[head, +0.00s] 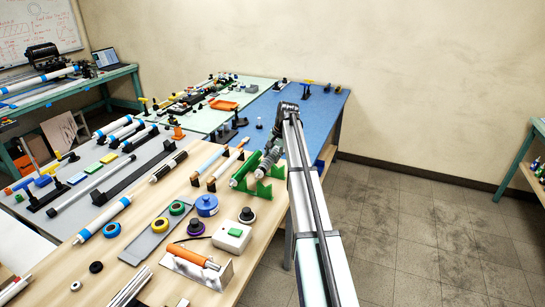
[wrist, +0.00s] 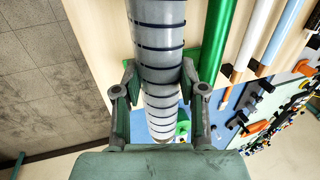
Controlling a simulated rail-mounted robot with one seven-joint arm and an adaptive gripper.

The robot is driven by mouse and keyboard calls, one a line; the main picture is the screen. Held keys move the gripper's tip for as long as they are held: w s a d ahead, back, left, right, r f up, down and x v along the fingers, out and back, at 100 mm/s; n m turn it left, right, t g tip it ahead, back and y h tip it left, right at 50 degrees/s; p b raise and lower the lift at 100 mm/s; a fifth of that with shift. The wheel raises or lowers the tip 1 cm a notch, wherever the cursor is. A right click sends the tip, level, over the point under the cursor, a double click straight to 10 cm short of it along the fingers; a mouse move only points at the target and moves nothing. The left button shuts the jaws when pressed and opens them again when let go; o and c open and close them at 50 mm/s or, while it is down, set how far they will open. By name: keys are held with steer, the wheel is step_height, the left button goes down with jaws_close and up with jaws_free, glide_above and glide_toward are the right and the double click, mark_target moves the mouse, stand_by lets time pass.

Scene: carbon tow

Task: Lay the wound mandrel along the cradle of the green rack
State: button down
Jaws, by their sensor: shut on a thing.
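The wound mandrel (wrist: 158,40) is a grey cylinder with dark spiral bands, running lengthwise up the wrist view. My gripper (wrist: 159,88) is shut on it, one finger on each side. In the head view the mandrel (head: 268,162) is small and partly hidden by my gripper (head: 276,142) and arm. The green rack (head: 263,190), with upright green brackets, stands at the table's right edge, just below the mandrel. A green bar (wrist: 213,45) runs beside the mandrel on its right in the wrist view, apart from it. I cannot tell whether the mandrel touches the cradle.
Left of the rack, white and orange rods (head: 228,163) lie on dark stands. Open floor (head: 420,220) lies to the right.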

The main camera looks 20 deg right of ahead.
stand_by(0.3)
step_height(320, 180, down, 7)
steer(key=b, duration=0.1)
steer(key=shift+r+b, duration=0.2)
steer(key=shift+b, duration=0.1)
stand_by(0.3)
steer(key=shift+f, duration=0.65)
stand_by(0.4)
steer(key=c, duration=0.6)
jaws_free()
steer(key=v, duration=1.2)
